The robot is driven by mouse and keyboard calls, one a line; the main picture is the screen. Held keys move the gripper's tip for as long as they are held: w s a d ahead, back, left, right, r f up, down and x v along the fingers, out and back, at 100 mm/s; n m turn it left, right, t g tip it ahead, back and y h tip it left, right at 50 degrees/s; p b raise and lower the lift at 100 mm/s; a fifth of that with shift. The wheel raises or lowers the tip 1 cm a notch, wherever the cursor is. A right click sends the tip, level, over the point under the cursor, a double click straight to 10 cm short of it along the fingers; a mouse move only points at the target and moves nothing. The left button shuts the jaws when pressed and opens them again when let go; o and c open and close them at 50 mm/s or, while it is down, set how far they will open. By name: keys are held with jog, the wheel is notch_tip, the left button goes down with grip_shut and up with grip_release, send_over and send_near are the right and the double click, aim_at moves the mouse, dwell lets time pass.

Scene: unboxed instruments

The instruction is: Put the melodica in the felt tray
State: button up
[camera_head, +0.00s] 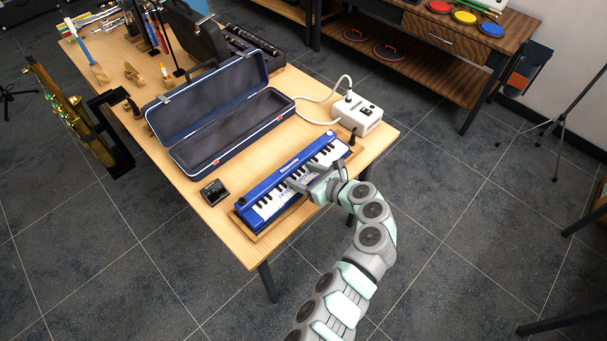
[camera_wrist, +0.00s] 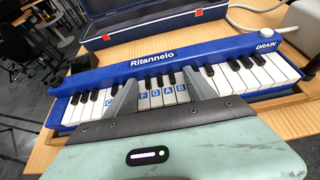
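The melodica (camera_head: 290,180) is blue with black and white keys and lies near the table's front right edge. In the wrist view the melodica (camera_wrist: 165,80) spans the picture, with its keys facing me. A wooden-rimmed tray (camera_head: 262,236) shows under and around it; its lining is hidden, and I cannot tell if the melodica sits fully down inside. My gripper (camera_head: 303,176) is over the keys from the front side. In the wrist view my gripper (camera_wrist: 163,88) has its two fingers spread apart above the middle keys, with nothing visible clamped between them.
An open blue case (camera_head: 215,121) with dark lining lies behind the melodica. A white power box (camera_head: 356,115) with a cable stands at the right, and a small black device (camera_head: 214,192) at the left. Stands and other instruments crowd the table's far left end.

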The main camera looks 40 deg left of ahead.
jog(key=p+v, duration=0.2)
jog(key=v, duration=1)
